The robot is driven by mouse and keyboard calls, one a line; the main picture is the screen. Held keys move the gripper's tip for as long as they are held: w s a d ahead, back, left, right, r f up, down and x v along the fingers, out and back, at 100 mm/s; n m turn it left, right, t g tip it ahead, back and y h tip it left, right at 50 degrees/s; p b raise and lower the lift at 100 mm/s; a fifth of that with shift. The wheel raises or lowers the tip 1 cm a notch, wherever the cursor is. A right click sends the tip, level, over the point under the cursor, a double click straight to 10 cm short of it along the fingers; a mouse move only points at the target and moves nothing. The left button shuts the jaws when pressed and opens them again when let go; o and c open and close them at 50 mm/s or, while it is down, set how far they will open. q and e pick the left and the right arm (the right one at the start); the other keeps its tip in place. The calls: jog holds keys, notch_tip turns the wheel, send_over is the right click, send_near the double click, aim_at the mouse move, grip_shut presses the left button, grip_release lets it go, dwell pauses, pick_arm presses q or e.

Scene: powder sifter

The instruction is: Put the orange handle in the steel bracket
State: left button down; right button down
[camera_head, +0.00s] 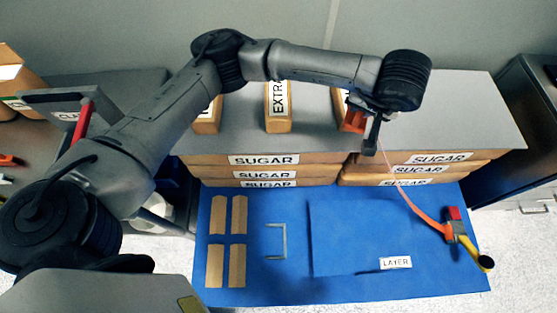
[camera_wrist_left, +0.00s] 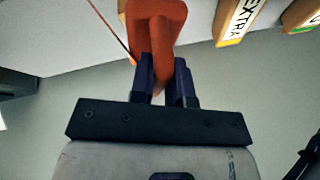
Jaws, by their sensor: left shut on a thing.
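My left gripper (camera_head: 367,117) is shut on the orange handle (camera_head: 351,118), above the grey top of the sugar boxes. In the left wrist view, the fingers (camera_wrist_left: 167,80) close around the lower part of the orange handle (camera_wrist_left: 155,30). A thin cord runs from near the handle toward an orange strip on the right. A thin, U-shaped steel-coloured piece (camera_head: 285,241), which looks like the steel bracket, lies on the blue mat, well apart from the handle. My right gripper is not in view.
Boxes labelled SUGAR (camera_head: 264,160) stand behind the blue mat (camera_head: 300,200). Cardboard strips (camera_head: 216,265) lie left of the bracket. A red and yellow tool (camera_head: 454,227) sits at the mat's right edge. A box labelled EXTRA (camera_head: 278,118) stands on the grey top.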

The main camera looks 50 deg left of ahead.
aim_at(364, 128)
pick_arm(q)
jog(key=d+f+n, duration=0.1)
jog(key=d+f+n+g, duration=0.1)
jog(key=f, duration=0.1)
jog(key=s+d+f+n+b, duration=0.1)
jog(key=shift+f+n+y, duration=0.25)
jog(key=shift+n+y, duration=0.05)
jog(key=shift+y, duration=0.1)
jog(key=s+d+f+n+g+h+b, duration=0.1)
jog(key=s+d+f+n+h+b, duration=0.3)
jog(key=s+f+n, duration=0.65)
jog(key=s+d+f+n+g+h+b, duration=0.25)
jog(key=s+f+n+b, duration=0.3)
jog(key=f+n, duration=0.9)
jog(key=s+d+f+n+h+b, duration=0.3)
jog(key=s+f+n+b, duration=0.2)
jog(key=s+f+n, duration=0.55)
jog(key=shift+n, duration=0.55)
jog(key=a+f+b, duration=0.3)
jog(key=f, duration=0.2)
jog(key=a+f+b, duration=0.3)
jog(key=a+f, duration=0.1)
jog(key=f, duration=0.1)
jog(key=a+f+b, duration=0.3)
jog(key=a+f, duration=0.1)
jog(key=f, duration=0.1)
jog(key=shift+a+f+b, duration=0.15)
jog(key=shift+f+b, duration=0.2)
jog(key=shift+b, duration=0.05)
